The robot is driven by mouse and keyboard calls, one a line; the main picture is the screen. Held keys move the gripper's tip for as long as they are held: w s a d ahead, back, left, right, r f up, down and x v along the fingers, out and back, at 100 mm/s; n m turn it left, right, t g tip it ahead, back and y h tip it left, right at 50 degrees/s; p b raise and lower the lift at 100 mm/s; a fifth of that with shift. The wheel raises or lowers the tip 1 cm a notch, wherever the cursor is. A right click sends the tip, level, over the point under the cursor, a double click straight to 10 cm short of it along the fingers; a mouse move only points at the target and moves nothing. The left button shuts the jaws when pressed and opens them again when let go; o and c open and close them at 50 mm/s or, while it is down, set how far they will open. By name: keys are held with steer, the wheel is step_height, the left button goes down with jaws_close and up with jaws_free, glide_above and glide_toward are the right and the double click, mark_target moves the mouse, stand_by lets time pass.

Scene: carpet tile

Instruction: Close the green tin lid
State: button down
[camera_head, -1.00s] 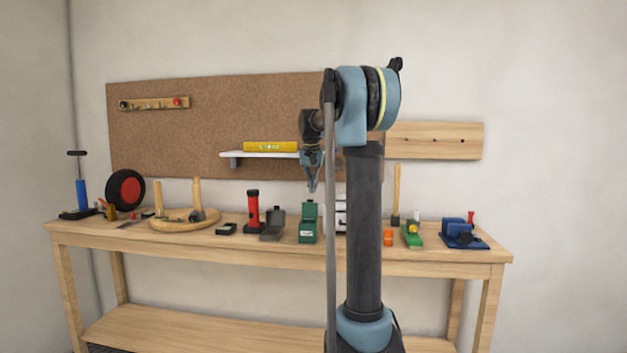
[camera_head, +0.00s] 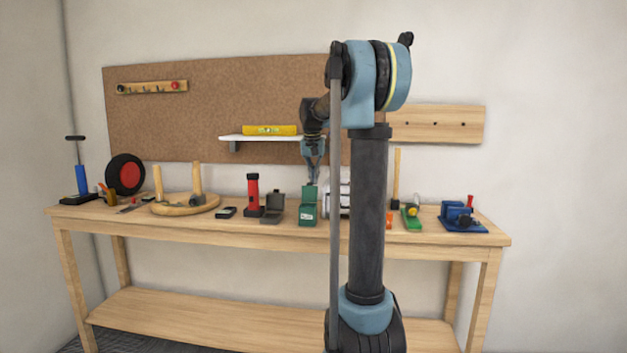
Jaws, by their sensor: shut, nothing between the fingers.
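The green tin (camera_head: 307,217) stands on the workbench, a little right of its middle, with a pale label on its front. Its lid (camera_head: 309,194) is raised and stands up at the back of the tin. My gripper (camera_head: 313,181) points down with its fingers shut and empty. Its tips are at the top edge of the lid in the picture; I cannot tell whether they touch it.
A grey open box (camera_head: 272,207) and a red torch (camera_head: 253,195) stand left of the tin. A white drawer unit (camera_head: 344,197) is close on its right, partly behind my arm. A shelf with a yellow level (camera_head: 269,130) is above left.

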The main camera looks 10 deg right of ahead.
steer(key=shift+s+a+r+t, duration=0.1)
steer(key=shift+s+a+t, duration=0.25)
steer(key=shift+a, duration=0.35)
